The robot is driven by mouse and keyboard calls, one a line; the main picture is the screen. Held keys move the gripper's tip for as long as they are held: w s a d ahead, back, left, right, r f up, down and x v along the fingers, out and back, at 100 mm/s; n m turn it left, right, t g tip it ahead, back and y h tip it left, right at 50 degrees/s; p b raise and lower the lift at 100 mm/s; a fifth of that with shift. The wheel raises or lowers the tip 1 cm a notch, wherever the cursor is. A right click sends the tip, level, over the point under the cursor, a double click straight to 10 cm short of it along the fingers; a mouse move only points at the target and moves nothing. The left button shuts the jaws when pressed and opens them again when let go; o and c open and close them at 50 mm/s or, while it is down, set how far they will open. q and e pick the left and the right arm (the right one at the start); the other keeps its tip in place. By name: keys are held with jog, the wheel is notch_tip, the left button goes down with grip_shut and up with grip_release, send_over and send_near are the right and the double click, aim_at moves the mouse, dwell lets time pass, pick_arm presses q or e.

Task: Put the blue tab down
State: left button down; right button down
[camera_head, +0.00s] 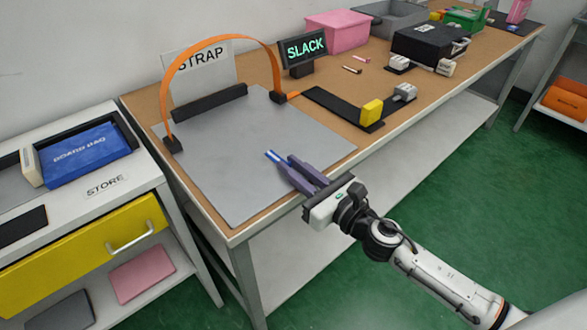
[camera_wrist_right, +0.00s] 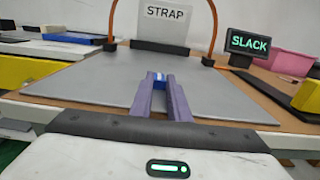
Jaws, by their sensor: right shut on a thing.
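The blue tab (camera_head: 272,156) is a small blue piece with a pale end, between the fingertips of my right gripper (camera_head: 286,166). The right wrist view shows the blue tab (camera_wrist_right: 156,76) at the tips of the two purple fingers (camera_wrist_right: 160,84), which are shut on it. The gripper is over the front right part of the grey mat (camera_head: 225,190). I cannot tell whether the tab touches the mat. An orange strap (camera_head: 222,40) arches between two black mounts behind it, by a STRAP sign (camera_head: 207,72). A display (camera_head: 305,50) reads SLACK. My left gripper is not in view.
A yellow block (camera_head: 372,111) and a grey fixture (camera_head: 404,92) stand on a black strip to the right. A pink bin (camera_head: 338,30) and a black case (camera_head: 430,43) are farther back. Most of the mat is clear.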

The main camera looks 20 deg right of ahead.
jog(key=shift+f, duration=0.2)
jog(key=c, duration=1.7)
grip_release()
jog(key=shift+r, duration=0.1)
